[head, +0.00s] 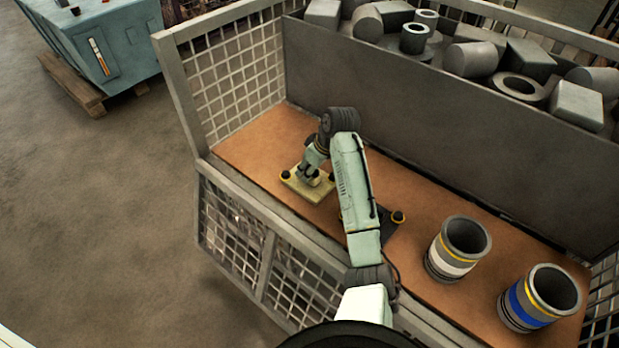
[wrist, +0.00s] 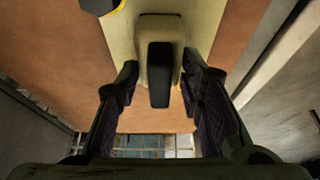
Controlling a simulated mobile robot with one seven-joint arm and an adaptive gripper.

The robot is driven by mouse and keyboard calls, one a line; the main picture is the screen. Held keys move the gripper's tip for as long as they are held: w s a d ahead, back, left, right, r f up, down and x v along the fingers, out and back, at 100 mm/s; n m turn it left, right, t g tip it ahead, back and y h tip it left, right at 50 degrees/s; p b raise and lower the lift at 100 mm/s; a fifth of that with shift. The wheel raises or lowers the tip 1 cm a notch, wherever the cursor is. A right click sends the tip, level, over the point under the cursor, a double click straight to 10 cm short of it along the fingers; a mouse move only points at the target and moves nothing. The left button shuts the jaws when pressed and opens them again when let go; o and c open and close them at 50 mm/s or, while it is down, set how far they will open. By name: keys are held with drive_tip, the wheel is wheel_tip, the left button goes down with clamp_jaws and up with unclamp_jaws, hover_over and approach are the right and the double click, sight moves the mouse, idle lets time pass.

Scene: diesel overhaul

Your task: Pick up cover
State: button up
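The cover looks like a pale yellow plate (head: 316,193) with a raised block on it, lying on the brown floor of the crate at its left end. In the wrist view the cover's pale plate (wrist: 204,28) is below me, with the upright beige and dark block (wrist: 160,62) in the middle. My gripper (head: 312,172) is right over the cover, pointing down. Its fingers (wrist: 160,88) are apart, one on each side of the block, with gaps still visible beside it. Whether the fingertips touch the block is hard to tell.
A dark plate (head: 388,232) with yellow-ringed knobs lies partly behind my arm. A white-banded cylinder (head: 458,250) and a blue-banded cylinder (head: 540,298) stand to the right. Mesh walls (head: 236,95) and a grey divider (head: 350,75) bound the space; metal parts are piled behind.

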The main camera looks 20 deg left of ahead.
drive_tip(key=shift+r, duration=0.1)
clamp_jaws()
